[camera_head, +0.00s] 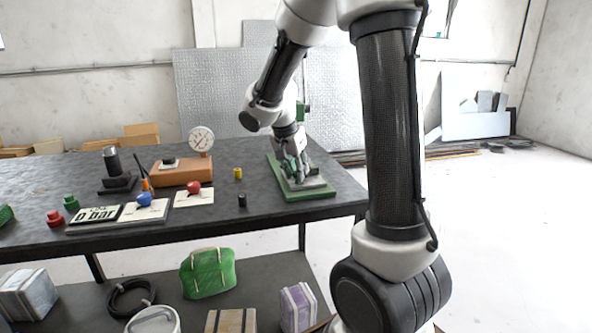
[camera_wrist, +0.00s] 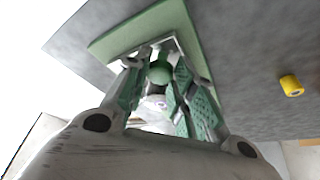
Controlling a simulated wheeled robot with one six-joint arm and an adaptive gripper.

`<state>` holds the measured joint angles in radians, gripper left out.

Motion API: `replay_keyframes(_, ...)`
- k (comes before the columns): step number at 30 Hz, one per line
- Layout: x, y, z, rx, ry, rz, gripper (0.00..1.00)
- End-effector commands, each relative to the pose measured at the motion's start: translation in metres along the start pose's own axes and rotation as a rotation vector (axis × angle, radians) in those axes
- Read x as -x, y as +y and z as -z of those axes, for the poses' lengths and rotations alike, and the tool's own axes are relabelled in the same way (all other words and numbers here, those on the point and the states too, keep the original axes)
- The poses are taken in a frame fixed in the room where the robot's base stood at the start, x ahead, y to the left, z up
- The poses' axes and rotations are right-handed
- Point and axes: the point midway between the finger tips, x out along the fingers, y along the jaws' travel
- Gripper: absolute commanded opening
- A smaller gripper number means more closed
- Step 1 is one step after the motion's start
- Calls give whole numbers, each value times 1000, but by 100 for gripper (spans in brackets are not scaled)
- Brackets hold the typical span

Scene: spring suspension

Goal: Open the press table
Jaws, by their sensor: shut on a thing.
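The press (camera_head: 312,193) has a flat green base plate and stands near the right end of the dark workbench. Its green plate (camera_wrist: 112,40) also fills the upper middle of the wrist view. My gripper (camera_head: 291,168) reaches down over the press from above. In the wrist view my gripper (camera_wrist: 160,62) has one finger on each side of a round green knob (camera_wrist: 159,73) and is shut on it. The fingers and wrist hide much of the press, so I cannot tell the position of its table.
A yellow cylinder (camera_head: 238,173) and a black one (camera_head: 242,200) stand left of the press. A round gauge (camera_head: 201,139) on an orange base, and red (camera_head: 194,187) and blue (camera_head: 145,199) knobs on white plates, are further left. The bench's right edge is close to the press.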

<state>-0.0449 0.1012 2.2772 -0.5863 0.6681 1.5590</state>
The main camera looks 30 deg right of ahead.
Motion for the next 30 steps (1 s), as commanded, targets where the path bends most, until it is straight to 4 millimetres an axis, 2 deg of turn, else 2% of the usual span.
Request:
replay_keyframes(1, 0, 0, 0, 0, 1, 1, 0)
replay_keyframes(2, 0, 0, 0, 0, 1, 1, 31)
replay_keyframes(5, 0, 0, 0, 0, 1, 1, 47)
replay_keyframes(14, 1, 0, 0, 0, 0, 1, 47)
replay_keyframes(17, 7, -1, 1, -1, 2, 3, 47)
replay_keyframes(20, 23, -1, 1, -1, 3, 5, 47)
replay_keyframes(30, 96, -1, 0, 1, 2, 5, 47)
